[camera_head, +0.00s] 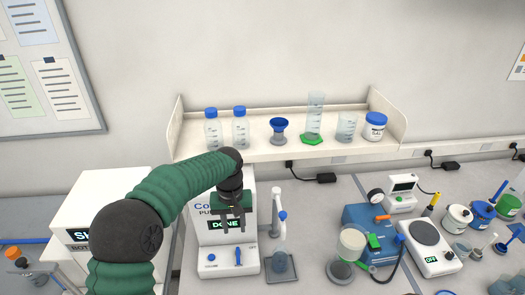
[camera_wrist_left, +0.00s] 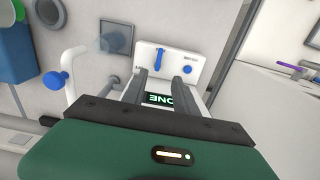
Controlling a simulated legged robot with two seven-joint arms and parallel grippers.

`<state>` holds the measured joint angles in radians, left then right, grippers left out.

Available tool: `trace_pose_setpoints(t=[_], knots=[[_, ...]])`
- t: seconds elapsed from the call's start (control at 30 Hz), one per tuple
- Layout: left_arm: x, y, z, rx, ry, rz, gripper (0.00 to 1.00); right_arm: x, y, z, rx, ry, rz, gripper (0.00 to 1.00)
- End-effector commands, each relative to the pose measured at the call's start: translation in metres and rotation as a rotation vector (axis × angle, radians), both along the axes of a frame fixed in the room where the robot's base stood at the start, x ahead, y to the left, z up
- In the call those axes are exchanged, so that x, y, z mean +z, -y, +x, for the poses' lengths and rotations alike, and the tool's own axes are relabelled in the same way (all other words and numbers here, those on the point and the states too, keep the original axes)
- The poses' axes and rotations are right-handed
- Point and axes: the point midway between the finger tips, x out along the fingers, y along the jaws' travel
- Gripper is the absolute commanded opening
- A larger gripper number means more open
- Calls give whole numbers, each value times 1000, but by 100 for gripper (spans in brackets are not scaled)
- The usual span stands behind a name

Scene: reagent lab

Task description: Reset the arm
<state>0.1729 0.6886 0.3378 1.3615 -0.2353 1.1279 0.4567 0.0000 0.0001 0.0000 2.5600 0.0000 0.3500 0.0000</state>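My left arm (camera_head: 180,185) comes in from the left with its green sleeve bent over toward the bench. My left gripper (camera_head: 229,230) points down in front of a white machine (camera_head: 212,258) whose screen reads DONE. Its two fingers are apart with nothing between them. In the left wrist view the fingers (camera_wrist_left: 158,92) also stand apart, with the DONE screen showing between them. I cannot tell whether the fingers touch the machine. My right gripper is not in view.
A shelf (camera_head: 255,152) behind carries bottles, a cylinder and a jar. A blue pump (camera_head: 368,222) and a hotplate (camera_head: 430,262) are further right. Another white machine (camera_head: 95,215) is left.

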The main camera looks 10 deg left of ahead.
Motion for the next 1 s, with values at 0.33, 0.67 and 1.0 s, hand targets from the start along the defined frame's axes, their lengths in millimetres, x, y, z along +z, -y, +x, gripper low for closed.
trace_pose_setpoints(t=[0.33, 0.67, 1.0], knots=[[-62, 0, -79, -162, 82, 25, 35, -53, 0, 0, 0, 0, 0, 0], [-132, -19, -198, -254, 206, 31, 35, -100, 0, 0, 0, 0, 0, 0], [-142, -22, -223, -263, 230, 31, 35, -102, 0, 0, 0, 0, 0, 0]])
